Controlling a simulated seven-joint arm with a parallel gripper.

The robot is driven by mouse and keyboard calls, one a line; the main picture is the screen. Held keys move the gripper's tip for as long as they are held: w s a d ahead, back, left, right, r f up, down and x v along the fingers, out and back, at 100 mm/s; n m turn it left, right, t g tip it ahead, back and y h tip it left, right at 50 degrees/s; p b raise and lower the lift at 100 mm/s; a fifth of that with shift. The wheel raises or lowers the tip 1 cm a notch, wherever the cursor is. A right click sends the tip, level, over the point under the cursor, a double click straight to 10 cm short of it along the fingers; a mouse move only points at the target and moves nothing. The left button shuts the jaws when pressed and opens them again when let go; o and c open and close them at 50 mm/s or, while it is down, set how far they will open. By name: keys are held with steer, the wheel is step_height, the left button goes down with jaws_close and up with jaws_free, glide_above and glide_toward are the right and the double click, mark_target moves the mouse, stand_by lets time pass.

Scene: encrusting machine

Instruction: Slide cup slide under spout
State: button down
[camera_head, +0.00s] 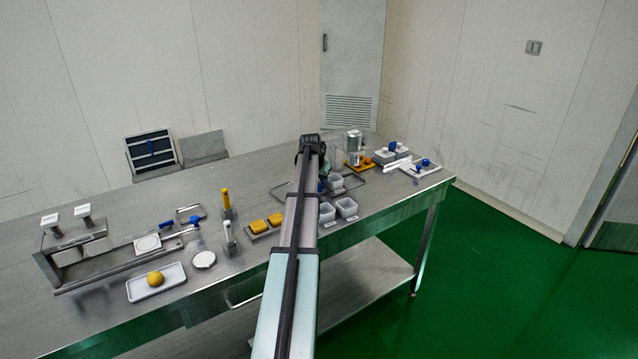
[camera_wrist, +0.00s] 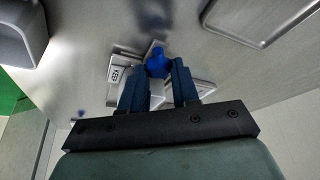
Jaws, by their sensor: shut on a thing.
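My gripper (camera_wrist: 158,88) is shut on a blue knob (camera_wrist: 157,63), with a dark finger on either side of it. The knob stands on a light grey plate-like part (camera_wrist: 203,85), which I take to be the cup slide. Part of that plate is hidden behind my fingers and the gripper body. In the head view my arm runs toward the back of the table and hides most of the held part. The spout cannot be made out in either view.
The steel table (camera_head: 110,215) carries grey tubs (camera_head: 347,207) close right of my arm, and orange blocks (camera_head: 258,226) to its left. A steel frame (camera_head: 75,250) and a tray with a yellow ball (camera_head: 156,279) are at left.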

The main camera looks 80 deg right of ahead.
mark_target(339, 177)
steer(key=s+d, duration=0.6)
steer(key=shift+s+d, duration=0.2)
steer(key=shift+d, duration=0.15)
steer(key=shift+s+d, duration=0.1)
steer(key=shift+s, duration=0.1)
steer(key=c, duration=1.1)
jaws_free()
steer(key=shift+s, duration=0.1)
steer(key=shift+c, duration=0.2)
steer(key=shift+o, duration=0.2)
steer(key=shift+r, duration=0.15)
steer(key=shift+a+r, duration=0.2)
steer(key=shift+r, duration=0.1)
steer(key=s+v, duration=0.1)
steer(key=v, duration=1.1)
steer(key=shift+w+r, duration=0.45)
steer(key=shift+w, duration=0.1)
